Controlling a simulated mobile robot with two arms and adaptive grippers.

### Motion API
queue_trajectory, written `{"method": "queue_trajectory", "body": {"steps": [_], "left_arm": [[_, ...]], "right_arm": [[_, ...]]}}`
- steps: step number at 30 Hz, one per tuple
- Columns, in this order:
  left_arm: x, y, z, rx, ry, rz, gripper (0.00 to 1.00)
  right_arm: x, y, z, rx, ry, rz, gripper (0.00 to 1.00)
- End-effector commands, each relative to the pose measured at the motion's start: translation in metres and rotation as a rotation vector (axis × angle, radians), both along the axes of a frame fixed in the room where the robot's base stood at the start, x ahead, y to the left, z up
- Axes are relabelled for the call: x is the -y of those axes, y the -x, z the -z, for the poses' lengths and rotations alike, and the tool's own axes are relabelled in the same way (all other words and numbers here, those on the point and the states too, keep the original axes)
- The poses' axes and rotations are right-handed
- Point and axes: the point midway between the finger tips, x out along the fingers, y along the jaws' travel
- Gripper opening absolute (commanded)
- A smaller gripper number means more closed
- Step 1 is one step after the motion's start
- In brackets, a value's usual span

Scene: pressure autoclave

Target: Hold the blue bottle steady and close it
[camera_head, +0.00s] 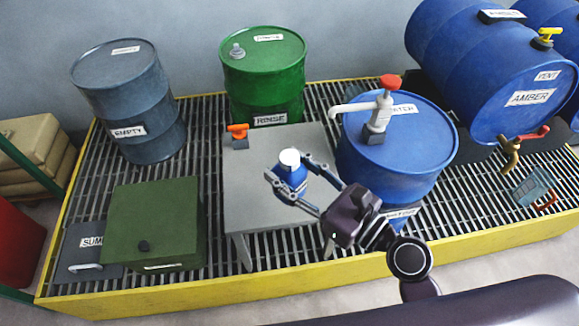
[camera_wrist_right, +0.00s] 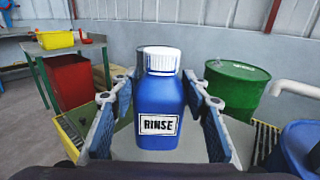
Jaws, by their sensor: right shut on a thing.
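The blue bottle (camera_head: 291,177) stands upright over the small grey table, with a white cap (camera_head: 289,157) on its top. I cannot tell how tightly the cap sits. In the right wrist view the bottle (camera_wrist_right: 158,105) carries a RINSE label, and its ribbed white cap (camera_wrist_right: 161,60) looks level. My right gripper (camera_head: 289,171) reaches in from the lower right and is shut on the bottle's body, one finger on each side. I cannot tell whether the bottle's base touches the table. My left gripper is in neither view.
The grey table (camera_head: 245,185) has bare room around the bottle; an orange-topped piece (camera_head: 238,131) sits at its back left. A green RINSE drum (camera_head: 263,80) stands behind. A blue drum (camera_head: 400,155) with a red-topped pump (camera_head: 378,120) stands close right. A green box (camera_head: 155,220) is left.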

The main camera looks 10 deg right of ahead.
Motion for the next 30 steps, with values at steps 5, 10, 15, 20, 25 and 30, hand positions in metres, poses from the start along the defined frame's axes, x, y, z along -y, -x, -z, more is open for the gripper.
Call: {"method": "queue_trajectory", "body": {"steps": [5, 10, 15, 20, 25, 30], "left_arm": [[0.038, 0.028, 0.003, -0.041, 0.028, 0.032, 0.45], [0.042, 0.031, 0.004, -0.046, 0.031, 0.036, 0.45], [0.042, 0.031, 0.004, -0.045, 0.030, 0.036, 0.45], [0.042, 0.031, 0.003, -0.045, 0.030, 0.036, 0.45], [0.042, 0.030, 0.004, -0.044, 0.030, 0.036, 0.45], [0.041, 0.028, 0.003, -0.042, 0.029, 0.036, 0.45]], "right_arm": [[0.000, 0.000, -0.001, 0.002, -0.001, 0.000, 0.00], [0.000, 0.000, -0.001, 0.002, -0.001, 0.000, 0.00], [0.000, 0.000, -0.002, 0.003, -0.003, 0.001, 0.00], [0.007, 0.003, 0.000, 0.001, -0.010, 0.046, 0.00], [0.037, 0.012, 0.002, 0.003, -0.022, 0.222, 0.00], [0.082, 0.030, 0.004, 0.010, -0.020, 0.442, 0.00]]}}
